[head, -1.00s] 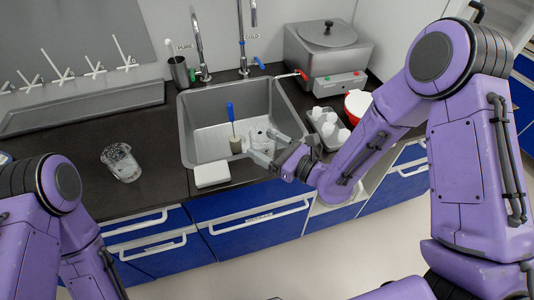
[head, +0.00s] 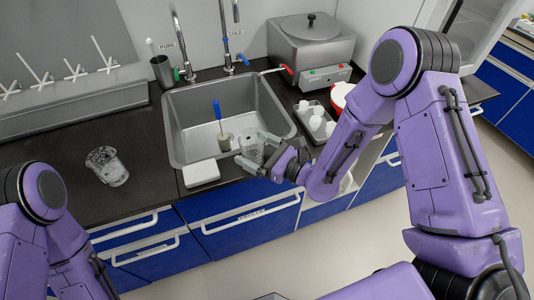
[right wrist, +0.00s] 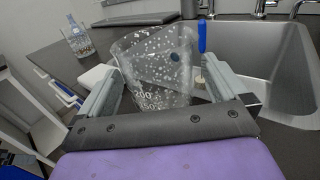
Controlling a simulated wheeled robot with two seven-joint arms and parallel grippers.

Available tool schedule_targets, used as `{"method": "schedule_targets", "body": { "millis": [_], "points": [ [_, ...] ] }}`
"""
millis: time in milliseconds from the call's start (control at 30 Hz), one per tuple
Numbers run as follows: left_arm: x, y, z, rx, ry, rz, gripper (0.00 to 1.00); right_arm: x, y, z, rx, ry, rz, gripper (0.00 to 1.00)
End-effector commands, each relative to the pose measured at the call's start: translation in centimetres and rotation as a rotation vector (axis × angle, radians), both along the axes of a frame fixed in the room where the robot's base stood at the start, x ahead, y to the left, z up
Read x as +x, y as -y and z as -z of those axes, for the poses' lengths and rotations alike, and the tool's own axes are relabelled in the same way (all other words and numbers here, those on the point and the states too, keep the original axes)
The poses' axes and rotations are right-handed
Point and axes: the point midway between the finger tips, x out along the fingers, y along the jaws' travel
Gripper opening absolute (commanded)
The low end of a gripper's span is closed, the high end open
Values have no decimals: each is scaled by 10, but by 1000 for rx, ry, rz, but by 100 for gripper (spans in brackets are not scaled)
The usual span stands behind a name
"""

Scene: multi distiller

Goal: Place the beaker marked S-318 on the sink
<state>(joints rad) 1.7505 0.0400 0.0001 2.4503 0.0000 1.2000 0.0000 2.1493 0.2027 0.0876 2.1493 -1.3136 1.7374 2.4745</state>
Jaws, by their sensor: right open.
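A clear glass beaker (head: 252,149) shows at the front right of the grey sink (head: 180,128). Its white graduation marks show in the right wrist view (right wrist: 155,68), but no S-318 label is readable. My right gripper (head: 250,147) is open with its fingers on either side of this beaker. I cannot tell whether they touch it, or what is under its base. A second glass beaker (head: 107,166) stands on the dark counter left of the sink; its marking is unreadable. My left gripper is out of view.
A white block (head: 201,173) lies at the sink's front left. Taps (head: 180,45) rise behind. A tray of white bottles (head: 316,121) and a steel bath (head: 311,45) are on the right.

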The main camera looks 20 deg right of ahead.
Motion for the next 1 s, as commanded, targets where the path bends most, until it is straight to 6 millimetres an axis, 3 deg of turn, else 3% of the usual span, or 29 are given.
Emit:
{"method": "schedule_targets", "body": {
  "millis": [300, 500, 1000],
  "points": [
    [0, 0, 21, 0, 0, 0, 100, -61, 49, 4, 4, -4, 7, 100],
    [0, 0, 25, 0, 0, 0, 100, -87, 69, 2, 2, -3, 4, 100],
    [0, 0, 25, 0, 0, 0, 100, -93, 73, 1, 0, -3, 1, 100]
  ]
}}
